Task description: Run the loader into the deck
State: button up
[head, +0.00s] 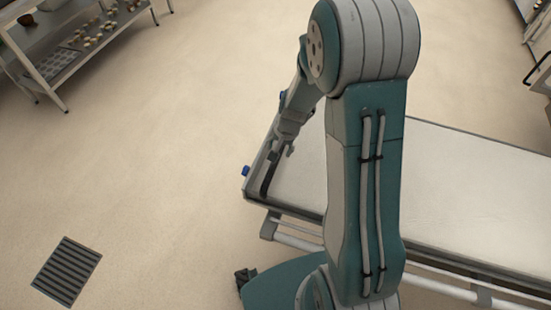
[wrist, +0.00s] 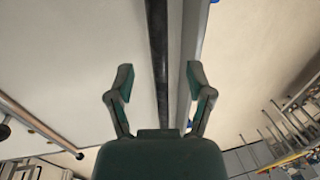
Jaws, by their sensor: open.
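The loader (head: 460,180) is a long, low, cream-topped bed on a metal frame, running rightward behind my arm in the head view. A dark bar (head: 266,180) lies along its left end; it also shows in the wrist view (wrist: 158,45), running between my fingers. My gripper (head: 279,152) is open above that end. In the wrist view my gripper (wrist: 160,82) has one finger on either side of the bar, with no visible contact; how deep the bar sits between them I cannot tell. My arm hides part of the loader. No deck opening is clearly visible.
A metal shelf unit (head: 75,55) with small pale pieces stands at the upper left. A floor drain grate (head: 67,272) lies at the lower left. Blue knobs (head: 246,171) sit at the loader's left end. Open floor (head: 170,130) lies left of the loader.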

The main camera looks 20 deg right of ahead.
jog(key=f, duration=0.6)
jog(key=shift+w+a+f, duration=0.25)
jog(key=shift+w+a, duration=0.05)
jog(key=shift+w, duration=0.1)
jog(key=shift+a, duration=0.15)
jog(key=c, duration=0.4)
grip_shut()
